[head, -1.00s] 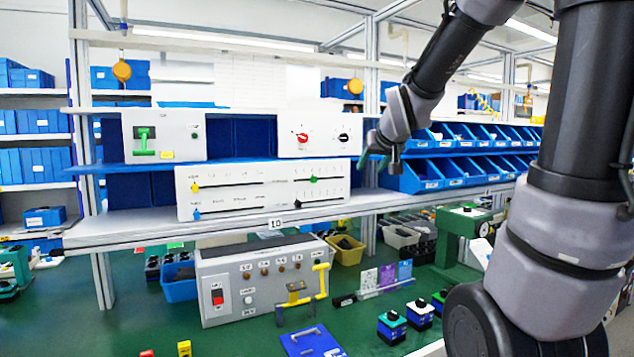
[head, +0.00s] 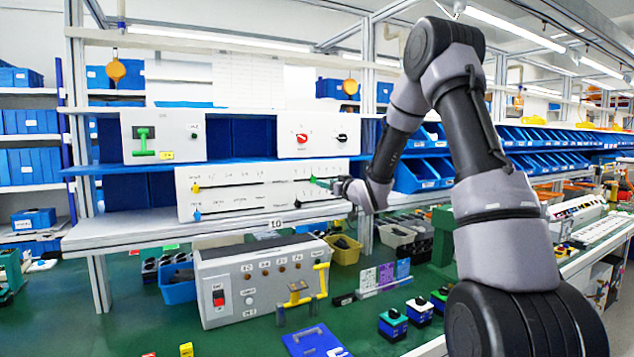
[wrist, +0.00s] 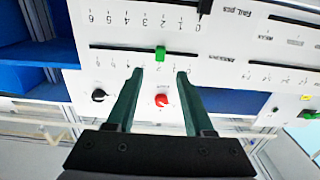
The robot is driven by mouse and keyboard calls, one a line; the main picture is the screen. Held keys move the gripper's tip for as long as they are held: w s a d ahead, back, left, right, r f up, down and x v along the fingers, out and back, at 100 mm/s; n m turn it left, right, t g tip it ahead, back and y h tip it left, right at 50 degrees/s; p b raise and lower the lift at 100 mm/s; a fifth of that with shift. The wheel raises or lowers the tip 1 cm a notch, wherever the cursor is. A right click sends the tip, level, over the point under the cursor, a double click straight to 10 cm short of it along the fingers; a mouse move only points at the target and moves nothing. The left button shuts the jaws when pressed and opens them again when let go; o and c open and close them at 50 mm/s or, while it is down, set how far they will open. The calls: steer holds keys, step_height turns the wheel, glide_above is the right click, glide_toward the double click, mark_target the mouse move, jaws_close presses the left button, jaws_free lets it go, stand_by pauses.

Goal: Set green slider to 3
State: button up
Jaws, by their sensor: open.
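The white slider panel (head: 230,190) stands on the shelf. In the wrist view, which is upside down, the green slider (wrist: 160,52) sits partway along its slot, with numbers printed beside it. Its exact reading is hard to tell, as my fingers partly cover the scale. My gripper (wrist: 160,72) is open and empty, its two green fingers pointing at the panel on either side of the green slider's line, tips just short of the knob in the picture. In the head view my gripper (head: 322,182) is at the panel's right half, and its fingers blend with the green knob.
A black slider (wrist: 204,7) is at the 0 end of the neighbouring scale. Yellow (head: 195,189) and blue (head: 197,215) sliders are on the panel's left half. A box above carries a red knob (wrist: 162,100) and a black knob (wrist: 99,95). Blue bins (head: 415,176) stand at right.

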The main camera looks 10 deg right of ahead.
mark_target(315, 179)
steer(key=x, duration=0.8)
steer(key=shift+f, duration=0.1)
steer(key=shift+c, duration=0.3)
jaws_close()
steer(key=shift+d, duration=0.1)
stand_by(0.8)
